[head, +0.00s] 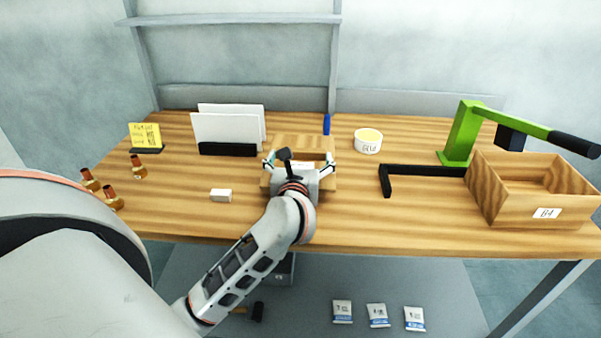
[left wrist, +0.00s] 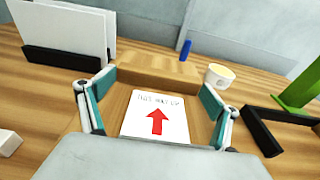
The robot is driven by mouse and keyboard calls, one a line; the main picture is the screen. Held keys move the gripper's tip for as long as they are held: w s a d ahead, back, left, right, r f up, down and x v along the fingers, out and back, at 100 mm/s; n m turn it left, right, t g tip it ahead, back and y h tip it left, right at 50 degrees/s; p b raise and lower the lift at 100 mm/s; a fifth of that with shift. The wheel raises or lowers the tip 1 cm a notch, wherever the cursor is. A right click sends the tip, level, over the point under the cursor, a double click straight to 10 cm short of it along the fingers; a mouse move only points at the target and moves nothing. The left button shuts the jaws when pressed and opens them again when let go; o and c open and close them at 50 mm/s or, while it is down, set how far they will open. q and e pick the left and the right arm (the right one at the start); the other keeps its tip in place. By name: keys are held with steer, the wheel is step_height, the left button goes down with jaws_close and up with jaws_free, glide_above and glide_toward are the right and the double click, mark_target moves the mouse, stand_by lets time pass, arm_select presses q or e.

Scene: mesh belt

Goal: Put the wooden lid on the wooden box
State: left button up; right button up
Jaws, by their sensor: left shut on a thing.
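The wooden lid (head: 303,142) is a light wooden piece at the middle of the table in the head view. The left wrist view shows the lid (left wrist: 155,70) with a raised far edge and a white label with a red arrow and "THIS WAY UP". My left gripper (head: 299,162) is shut on it, one finger on each side. Whether the lid touches the table is hidden. My right gripper is not in view.
A black angled bar (head: 420,171) lies between lid and box. A green stand (head: 463,133) with a black-handled arm reaches over behind the box. A white tub (head: 368,141), blue object (head: 326,124), paper holder (head: 228,149) and white block (head: 221,195) stand around the lid. The front centre-right is clear.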

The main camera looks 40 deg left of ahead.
arm_select(q)
step_height(320, 180, down, 4)
steer(key=shift+f+b, duration=0.1)
steer(key=shift+b, duration=0.2)
steer(key=shift+f, duration=0.15)
steer(key=o, duration=1.1)
